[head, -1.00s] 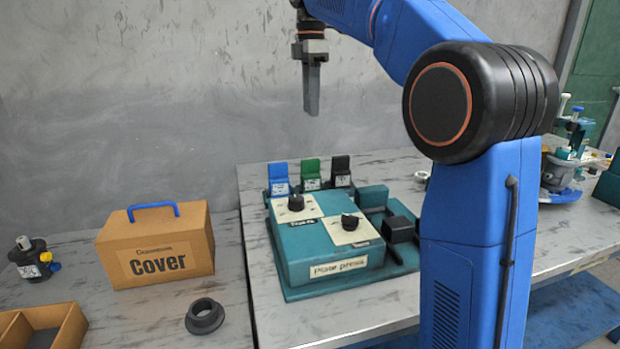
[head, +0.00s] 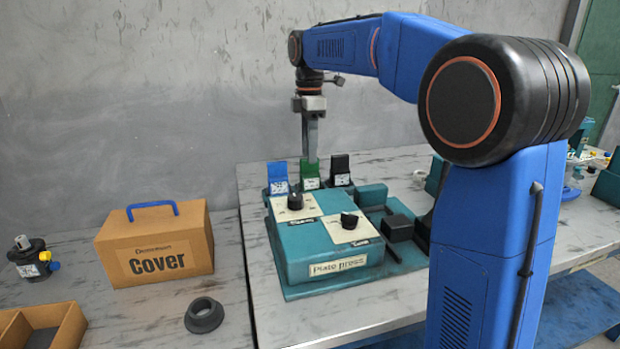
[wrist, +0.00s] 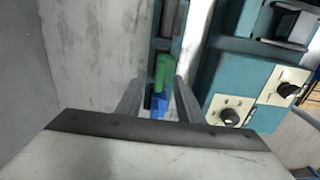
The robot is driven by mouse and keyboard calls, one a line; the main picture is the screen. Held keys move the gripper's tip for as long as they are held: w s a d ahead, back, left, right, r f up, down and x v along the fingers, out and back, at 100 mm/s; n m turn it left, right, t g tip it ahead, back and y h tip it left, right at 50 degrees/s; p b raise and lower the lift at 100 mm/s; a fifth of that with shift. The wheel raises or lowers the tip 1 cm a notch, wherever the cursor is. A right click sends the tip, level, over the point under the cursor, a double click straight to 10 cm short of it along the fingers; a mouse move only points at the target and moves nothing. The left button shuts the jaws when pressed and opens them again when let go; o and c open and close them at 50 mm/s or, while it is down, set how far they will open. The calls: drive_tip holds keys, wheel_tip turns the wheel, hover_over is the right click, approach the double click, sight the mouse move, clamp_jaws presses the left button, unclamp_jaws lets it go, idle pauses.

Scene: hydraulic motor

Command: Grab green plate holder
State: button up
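The green plate holder (head: 310,172) stands upright in the row at the back of the plate press, between the blue plate holder (head: 278,175) and the black plate holder (head: 340,168). My gripper (head: 310,158) points straight down just above and behind it. In the wrist view my gripper (wrist: 160,80) is open, with its two fingers apart. The green plate holder (wrist: 163,70) shows between the fingertips, and the blue plate holder (wrist: 158,103) shows below it. I cannot tell whether the fingers touch the green one.
The teal plate press (head: 325,245) with two black knobs stands in front of the holders. A cardboard cover box (head: 155,245), a dark ring (head: 204,315) and a black motor part (head: 33,257) sit on the left table. A grey wall rises behind.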

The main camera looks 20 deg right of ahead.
drive_tip(key=shift+f, duration=0.8)
clamp_jaws()
drive_tip(key=shift+r, duration=0.1)
